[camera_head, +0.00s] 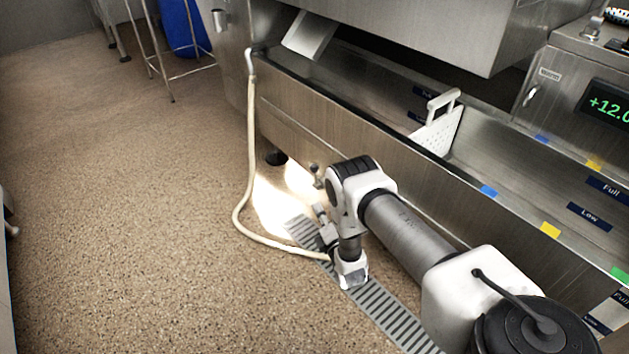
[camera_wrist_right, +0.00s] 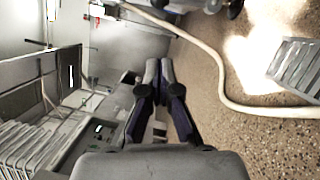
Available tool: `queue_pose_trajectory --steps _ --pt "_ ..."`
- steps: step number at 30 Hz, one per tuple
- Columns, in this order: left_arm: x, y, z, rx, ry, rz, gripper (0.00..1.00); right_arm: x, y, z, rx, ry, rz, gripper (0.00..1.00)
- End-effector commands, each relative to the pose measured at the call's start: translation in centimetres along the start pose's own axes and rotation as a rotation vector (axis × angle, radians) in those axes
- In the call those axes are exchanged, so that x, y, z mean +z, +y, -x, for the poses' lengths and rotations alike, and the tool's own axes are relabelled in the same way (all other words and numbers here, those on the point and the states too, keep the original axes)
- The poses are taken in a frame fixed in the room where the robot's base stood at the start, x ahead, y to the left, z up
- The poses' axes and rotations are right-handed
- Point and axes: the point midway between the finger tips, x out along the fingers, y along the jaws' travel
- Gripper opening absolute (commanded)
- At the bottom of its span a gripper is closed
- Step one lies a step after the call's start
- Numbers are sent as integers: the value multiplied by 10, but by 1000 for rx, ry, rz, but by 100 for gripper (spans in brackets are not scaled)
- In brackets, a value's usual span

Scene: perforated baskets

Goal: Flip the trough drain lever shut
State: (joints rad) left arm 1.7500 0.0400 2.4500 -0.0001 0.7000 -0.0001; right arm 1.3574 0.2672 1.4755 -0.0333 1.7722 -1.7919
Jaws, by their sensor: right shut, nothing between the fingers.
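A small grey piece with a rounded top (camera_head: 315,172), which looks like the drain lever, stands low at the front of the steel trough (camera_head: 350,140). It is too small to tell whether it is open or shut. My right gripper (camera_head: 319,208) is just below it in the head view, low near the floor and apart from it as far as I can tell. In the right wrist view, its two dark fingers (camera_wrist_right: 159,66) are together with nothing between them. My left gripper is not in view.
A cream hose (camera_head: 248,150) hangs from the trough end and curves over the floor beside my right gripper. A floor grate (camera_head: 385,308) runs beneath my wrist. Open floor (camera_head: 130,220) lies left.

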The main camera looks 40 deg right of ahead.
Motion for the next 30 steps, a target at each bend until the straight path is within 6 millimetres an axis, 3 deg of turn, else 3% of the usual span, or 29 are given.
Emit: queue_pose_trajectory --steps 11,12,18,30 --pt "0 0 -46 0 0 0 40 0 -5 -82 4 -4 -2 0" --pt "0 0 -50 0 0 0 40 7 -5 -88 1 -6 -2 0" --pt "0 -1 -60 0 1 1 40 26 -3 -106 -1 -5 -2 0" --pt "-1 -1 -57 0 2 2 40 31 1 -109 -2 -3 -2 0"
